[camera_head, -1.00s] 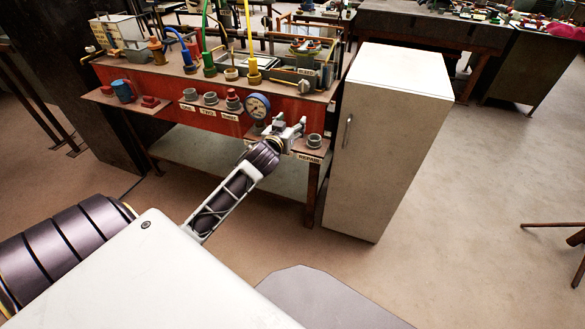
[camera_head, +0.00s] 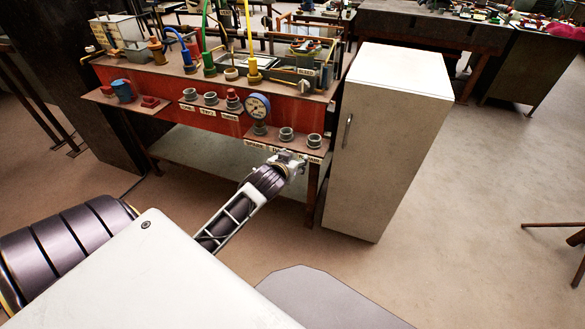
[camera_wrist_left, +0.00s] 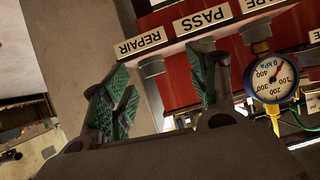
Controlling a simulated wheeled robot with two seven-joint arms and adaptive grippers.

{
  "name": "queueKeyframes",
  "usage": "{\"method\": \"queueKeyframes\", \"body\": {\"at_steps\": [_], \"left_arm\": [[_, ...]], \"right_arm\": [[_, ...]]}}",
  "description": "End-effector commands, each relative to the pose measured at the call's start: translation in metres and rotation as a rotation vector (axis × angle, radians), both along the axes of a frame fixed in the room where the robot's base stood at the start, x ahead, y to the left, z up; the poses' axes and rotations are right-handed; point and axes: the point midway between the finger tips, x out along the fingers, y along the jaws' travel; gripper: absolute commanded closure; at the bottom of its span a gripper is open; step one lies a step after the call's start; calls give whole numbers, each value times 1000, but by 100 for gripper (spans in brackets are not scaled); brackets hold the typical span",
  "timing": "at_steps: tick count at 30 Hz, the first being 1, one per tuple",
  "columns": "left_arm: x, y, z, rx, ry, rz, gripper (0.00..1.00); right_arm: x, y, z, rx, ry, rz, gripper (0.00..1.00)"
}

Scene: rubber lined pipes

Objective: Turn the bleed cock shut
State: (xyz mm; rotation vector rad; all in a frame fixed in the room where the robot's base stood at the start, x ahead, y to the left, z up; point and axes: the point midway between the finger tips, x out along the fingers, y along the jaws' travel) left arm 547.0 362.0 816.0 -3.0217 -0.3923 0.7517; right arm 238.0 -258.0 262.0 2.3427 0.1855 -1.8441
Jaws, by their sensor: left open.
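The bleed cock appears to be the small brass-and-grey fitting (camera_head: 304,86) at the right end of the bench top, by the BLEED label (camera_head: 307,72). Its handle's exact angle is too small to tell. My left gripper (camera_head: 291,159) is at the front edge of the low right shelf, below and in front of the fitting and apart from it. In the left wrist view my left gripper (camera_wrist_left: 165,72) has its green-padded fingers spread with nothing between them. I cannot make out the cock there. My right gripper is not in view.
A pressure gauge (camera_head: 257,106) stands on the front shelf, left of grey cups (camera_head: 286,134); it also shows in the left wrist view (camera_wrist_left: 272,78). A tall white cabinet (camera_head: 390,130) stands close on the bench's right. Coloured hoses (camera_head: 249,40) rise behind. Floor in front is open.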

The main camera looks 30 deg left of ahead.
Motion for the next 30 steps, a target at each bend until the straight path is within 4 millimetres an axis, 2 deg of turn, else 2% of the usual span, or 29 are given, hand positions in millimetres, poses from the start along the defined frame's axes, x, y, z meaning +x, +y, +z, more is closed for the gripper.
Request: {"method": "queueKeyframes", "body": {"at_steps": [10,30], "left_arm": [[-15,-11,-15,-2,69,-13,41],[-16,-12,-16,2,74,-15,41]], "right_arm": [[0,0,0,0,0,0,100],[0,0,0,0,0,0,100]]}}
